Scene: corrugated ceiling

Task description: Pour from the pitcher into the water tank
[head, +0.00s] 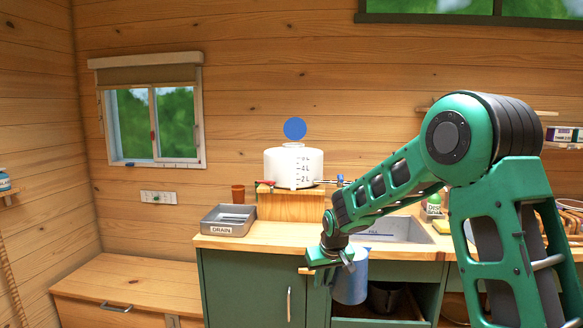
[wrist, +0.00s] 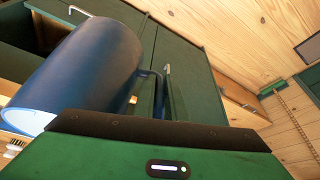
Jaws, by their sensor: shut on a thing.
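The blue pitcher (head: 351,279) hangs in front of the counter in the head view, below the countertop edge and roughly upright. My gripper (head: 332,258) is shut on the pitcher's handle side. In the wrist view the pitcher (wrist: 85,62) fills the upper left, with its handle reaching toward my gripper (wrist: 160,125); the exact grip is hidden. The white water tank (head: 287,168), with litre marks, sits on a wooden block (head: 291,206) on the counter, up and left of the pitcher. A round blue disc (head: 295,128) shows just above the tank. The pitcher's contents are not visible.
The sink (head: 400,229) lies behind my arm. Below it, a green cabinet (head: 245,285) has an open section holding a dark pot (head: 386,298). A wooden bench (head: 125,290) is at left.

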